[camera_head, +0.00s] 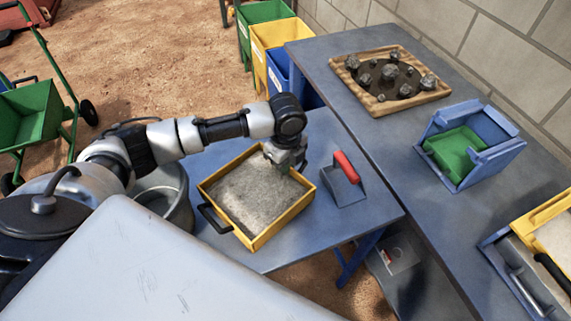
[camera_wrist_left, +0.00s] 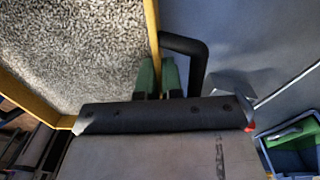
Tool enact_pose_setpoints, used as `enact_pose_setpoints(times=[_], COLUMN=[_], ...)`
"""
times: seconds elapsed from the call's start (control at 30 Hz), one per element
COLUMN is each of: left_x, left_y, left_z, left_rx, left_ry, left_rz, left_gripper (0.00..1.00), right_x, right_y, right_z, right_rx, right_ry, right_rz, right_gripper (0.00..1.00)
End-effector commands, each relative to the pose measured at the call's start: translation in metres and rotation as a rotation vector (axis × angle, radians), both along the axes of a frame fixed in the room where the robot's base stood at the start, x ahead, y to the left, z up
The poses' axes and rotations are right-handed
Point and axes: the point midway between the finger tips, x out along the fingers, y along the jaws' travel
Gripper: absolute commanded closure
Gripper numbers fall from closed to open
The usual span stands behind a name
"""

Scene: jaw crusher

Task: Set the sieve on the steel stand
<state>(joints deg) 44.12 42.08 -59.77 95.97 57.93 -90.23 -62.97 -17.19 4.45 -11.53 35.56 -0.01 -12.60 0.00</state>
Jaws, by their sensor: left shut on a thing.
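The sieve (camera_head: 300,207) is a square yellow frame filled with grey grainy material, with a black handle (camera_head: 212,218) on its left side. It is over the front blue table; I cannot tell whether it touches the top. My left gripper (camera_head: 286,163) is at the sieve's far edge. In the left wrist view, the green fingertips (camera_wrist_left: 158,76) straddle the yellow rim (camera_wrist_left: 152,28) beside another black handle (camera_wrist_left: 199,62), shut on the sieve. I cannot single out the steel stand with certainty. My right gripper is not in view.
The back table holds a wooden tray of rocks (camera_head: 374,55), a blue box with green inside (camera_head: 478,140), and another yellow-framed item (camera_head: 540,215).

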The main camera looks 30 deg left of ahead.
Motion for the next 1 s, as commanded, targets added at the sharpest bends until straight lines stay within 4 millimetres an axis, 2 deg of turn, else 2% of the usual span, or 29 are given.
enact_pose_setpoints(times=[0.13,0.47,0.5,0.63,0.87,1.0], left_x=[0.0,0.001,0.0,0.0,0.0,0.001], left_y=[0.0,0.0,0.0,0.0,0.0,0.0], left_z=[-0.011,-0.014,-0.015,-0.015,-0.015,-0.006], left_rx=[0.001,0.001,0.001,0.001,0.001,-0.001], left_ry=[0.0,-0.001,0.0,0.0,-0.001,-0.005], left_rz=[0.0,0.0,0.0,0.0,0.0,-0.001], left_gripper=[1.0,1.0,0.89,0.69,0.68,0.68], right_x=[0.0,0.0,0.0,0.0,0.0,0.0], right_y=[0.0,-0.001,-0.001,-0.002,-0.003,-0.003], right_z=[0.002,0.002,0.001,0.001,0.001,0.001], right_rx=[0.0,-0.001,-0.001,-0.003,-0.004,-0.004], right_ry=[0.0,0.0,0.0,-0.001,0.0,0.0], right_rz=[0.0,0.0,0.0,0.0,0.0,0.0], right_gripper=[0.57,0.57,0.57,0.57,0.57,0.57])
